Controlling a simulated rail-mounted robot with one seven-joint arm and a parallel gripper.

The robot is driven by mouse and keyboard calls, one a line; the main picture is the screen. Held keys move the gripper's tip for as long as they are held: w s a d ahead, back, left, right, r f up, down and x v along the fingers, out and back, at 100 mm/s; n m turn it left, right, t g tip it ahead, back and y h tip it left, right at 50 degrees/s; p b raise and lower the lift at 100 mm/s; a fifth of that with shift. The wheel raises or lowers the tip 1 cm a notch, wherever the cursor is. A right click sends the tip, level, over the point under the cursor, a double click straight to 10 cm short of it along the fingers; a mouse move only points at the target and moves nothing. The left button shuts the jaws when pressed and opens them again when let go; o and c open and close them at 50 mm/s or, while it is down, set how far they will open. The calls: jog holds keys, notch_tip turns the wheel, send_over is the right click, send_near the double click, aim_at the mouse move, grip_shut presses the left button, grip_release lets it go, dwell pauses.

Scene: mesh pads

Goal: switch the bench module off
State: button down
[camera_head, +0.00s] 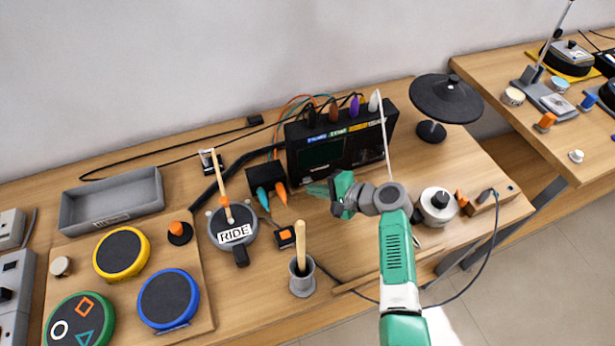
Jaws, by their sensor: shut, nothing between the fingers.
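The bench module appears to be the black box (362,154) with a dark green screen, at the back middle of the table. Small coloured labels run along its upper front edge, and several coloured plugs stand on its top. I cannot make out its switch, and my arm is in front of the lower right part. My gripper (317,189) is shut and empty, just in front of the module's lower front and pointing left. I cannot tell whether it touches the module.
A pad labelled RIDE (236,234) and a grey cup with a wooden stick (303,281) stand left of my arm. Blue (168,298) and yellow (121,253) pads lie farther left.

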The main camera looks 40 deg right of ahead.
jog(key=shift+s+a, duration=0.1)
jog(key=shift+s, duration=0.1)
jog(key=shift+s+a+r+p, duration=0.1)
jog(key=shift+s+r+p, duration=0.2)
jog(key=shift+p, duration=0.3)
jog(key=s+p, duration=0.1)
jog(key=s+a+p, duration=0.1)
jog(key=s+p, duration=0.1)
jog(key=s, duration=0.1)
jog(key=shift+a+p, duration=0.25)
jog(key=shift+p, duration=0.1)
jog(key=shift+s+a+f, duration=0.2)
jog(key=shift+s+f, duration=0.1)
jog(key=shift+s, duration=0.25)
